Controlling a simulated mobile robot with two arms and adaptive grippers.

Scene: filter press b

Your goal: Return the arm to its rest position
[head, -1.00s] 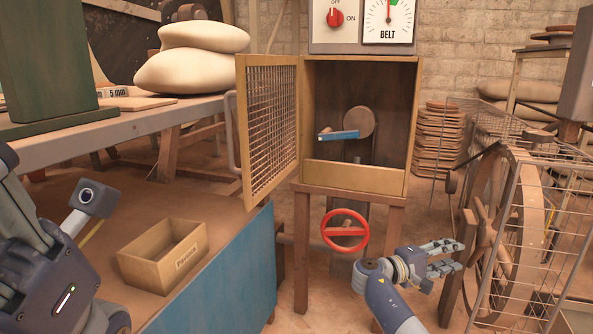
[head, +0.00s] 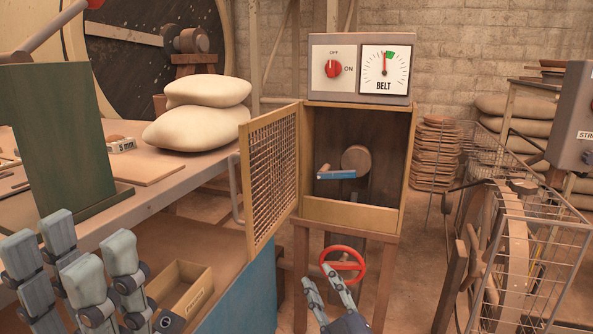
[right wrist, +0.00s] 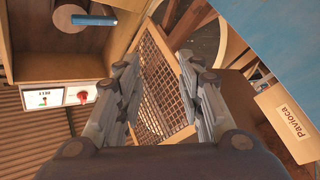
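My left gripper (head: 72,270) is at the lower left in the head view, its grey fingers pointing up with a gap between them and nothing seen held. My right gripper (head: 328,290) is at the bottom centre in the head view, just in front of the red handwheel (head: 344,282) below the cabinet; I cannot tell if it touches. In the right wrist view the right gripper (right wrist: 150,95) has its fingers spread apart with nothing between them. The mesh door (right wrist: 163,85) shows behind them.
The cabinet (head: 352,215) stands with its mesh door (head: 270,175) swung open to the left and a blue-handled part (head: 337,174) inside. The workbench (head: 150,195) is left. A wooden box (head: 190,290) is below it. A wire cage (head: 545,250) stands right.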

